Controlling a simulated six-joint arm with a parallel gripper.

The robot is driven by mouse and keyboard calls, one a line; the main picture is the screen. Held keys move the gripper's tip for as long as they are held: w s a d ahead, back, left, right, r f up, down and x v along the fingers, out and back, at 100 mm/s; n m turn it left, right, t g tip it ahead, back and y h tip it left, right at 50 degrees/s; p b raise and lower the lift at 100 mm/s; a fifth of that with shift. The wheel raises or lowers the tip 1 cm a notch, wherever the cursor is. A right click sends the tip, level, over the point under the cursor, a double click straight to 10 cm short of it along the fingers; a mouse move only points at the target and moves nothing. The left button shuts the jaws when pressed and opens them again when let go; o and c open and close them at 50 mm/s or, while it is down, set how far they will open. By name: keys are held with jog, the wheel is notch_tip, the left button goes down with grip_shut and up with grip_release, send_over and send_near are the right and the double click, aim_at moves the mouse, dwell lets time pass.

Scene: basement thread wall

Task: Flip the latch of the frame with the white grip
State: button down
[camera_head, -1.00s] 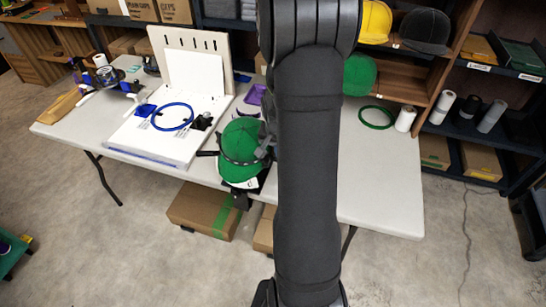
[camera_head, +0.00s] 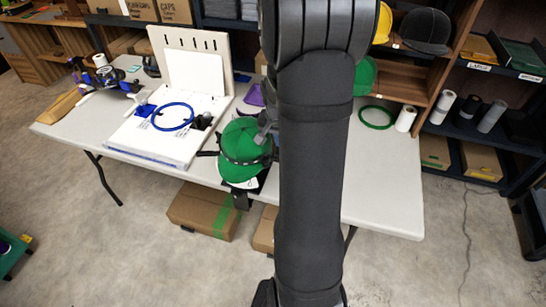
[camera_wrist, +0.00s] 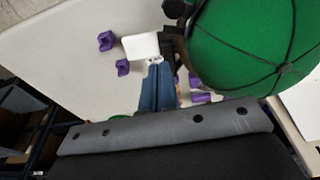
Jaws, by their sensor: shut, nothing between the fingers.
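A green cap (camera_head: 240,148) sits on a dark frame at the front edge of the table; the cap also fills the upper right of the wrist view (camera_wrist: 250,45). Beside it in the wrist view is a white grip (camera_wrist: 141,46), next to a black part of the frame (camera_wrist: 176,45). My gripper (camera_wrist: 158,64) is shut and empty, its tips close to the white grip's lower right edge. I cannot tell whether they touch it. In the head view my arm hides most of the gripper and the white grip. The latch's position is unclear.
Several purple pieces (camera_wrist: 123,67) lie on the white table (camera_head: 375,190) near the grip. A white board with a blue hoop (camera_head: 173,116) lies left of the cap. A green hoop (camera_head: 377,117) and white roll (camera_head: 405,119) stand right. The table's right front is clear.

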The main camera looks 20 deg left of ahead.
jog(key=r, duration=0.2)
jog(key=s+r, duration=0.1)
jog(key=r, duration=0.1)
jog(key=shift+s+r, duration=0.2)
jog(key=w+f, duration=0.1)
jog(key=f, duration=0.4)
jog(key=w+f, duration=0.1)
jog(key=f, duration=0.2)
jog(key=shift+w+f, duration=0.3)
jog(key=shift+f, duration=0.05)
jog(key=shift+r, duration=0.1)
dwell(0.3)
